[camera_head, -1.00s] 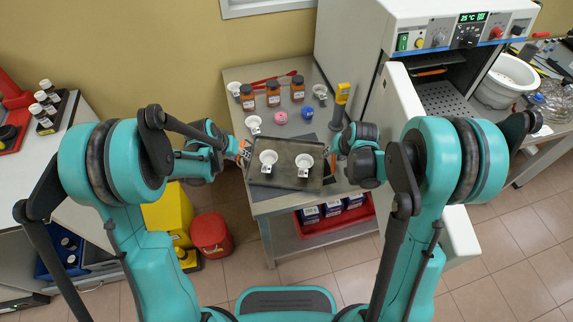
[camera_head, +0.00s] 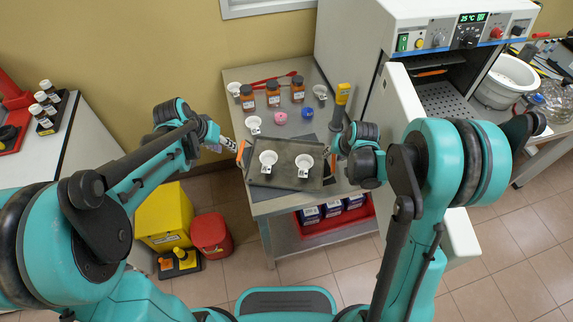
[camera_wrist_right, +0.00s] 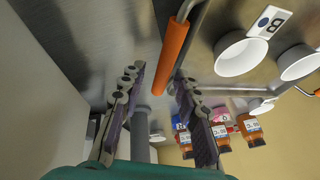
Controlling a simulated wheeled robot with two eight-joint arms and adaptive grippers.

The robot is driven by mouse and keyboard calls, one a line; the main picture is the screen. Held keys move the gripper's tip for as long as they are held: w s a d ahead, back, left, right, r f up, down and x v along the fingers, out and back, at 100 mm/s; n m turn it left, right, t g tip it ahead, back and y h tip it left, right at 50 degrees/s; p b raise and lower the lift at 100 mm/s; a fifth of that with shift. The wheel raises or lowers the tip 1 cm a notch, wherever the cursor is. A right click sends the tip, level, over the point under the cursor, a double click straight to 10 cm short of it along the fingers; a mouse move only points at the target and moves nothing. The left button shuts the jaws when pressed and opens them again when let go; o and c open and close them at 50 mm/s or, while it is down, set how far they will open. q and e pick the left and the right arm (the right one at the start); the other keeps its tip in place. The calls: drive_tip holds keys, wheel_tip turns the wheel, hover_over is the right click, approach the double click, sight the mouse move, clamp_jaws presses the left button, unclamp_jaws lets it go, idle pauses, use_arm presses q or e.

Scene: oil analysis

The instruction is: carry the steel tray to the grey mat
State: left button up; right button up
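The steel tray (camera_head: 286,176) lies on the bench with two white crucibles (camera_head: 268,158) (camera_head: 304,161) on it and an orange handle at each side. The grey mat (camera_head: 262,193) shows as a dark edge around and under the tray; whether the tray rests flat on it I cannot tell. My left gripper (camera_head: 231,146) is beside the left orange handle (camera_head: 240,153); its fingers are too small to judge. My right gripper (camera_wrist_right: 160,78) is open at the right orange handle (camera_wrist_right: 173,52), whose end shows between its fingertips in the right wrist view.
Brown bottles (camera_head: 273,94), a pink cup (camera_head: 280,118), a blue cup (camera_head: 307,113) and more white crucibles (camera_head: 254,122) stand behind the tray. A yellow instrument (camera_head: 342,94) is at the bench's right edge, near the open oven door (camera_head: 399,98). Yellow (camera_head: 163,213) and red (camera_head: 210,234) bins stand left of the bench.

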drive_tip(key=v, duration=1.1)
drive_tip(key=shift+s+r, duration=0.15)
drive_tip(key=shift+r, duration=0.1)
